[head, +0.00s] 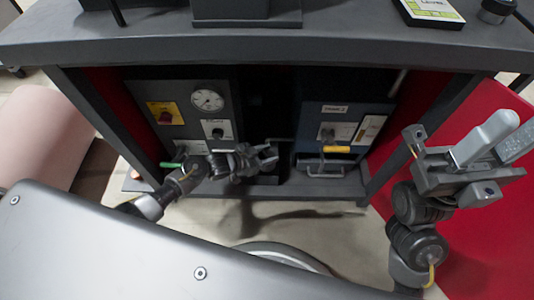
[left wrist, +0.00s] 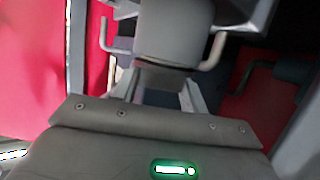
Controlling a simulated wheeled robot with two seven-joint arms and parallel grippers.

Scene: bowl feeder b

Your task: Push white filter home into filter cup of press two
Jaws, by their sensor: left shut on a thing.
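Press two (head: 345,115) is the right-hand dark panel under the counter, with a small label, a white switch plate and a yellow-marked handle (head: 337,149). My left gripper (head: 268,158) is in front of the gap between the two panels, left of press two's lower bar. In the left wrist view a grey rounded body (left wrist: 175,40) lies between its fingers, and it is shut on this. I cannot tell whether this is part of the press. No white filter or filter cup can be made out. My right gripper (head: 492,145) is raised at the right, its jaw gap unclear.
The left panel has a gauge (head: 207,100), a red switch on yellow (head: 165,115) and a green-marked handle (head: 170,165). The counter (head: 340,45) overhangs both panels. A frame post (head: 425,125) and red panel (head: 480,225) bound the right.

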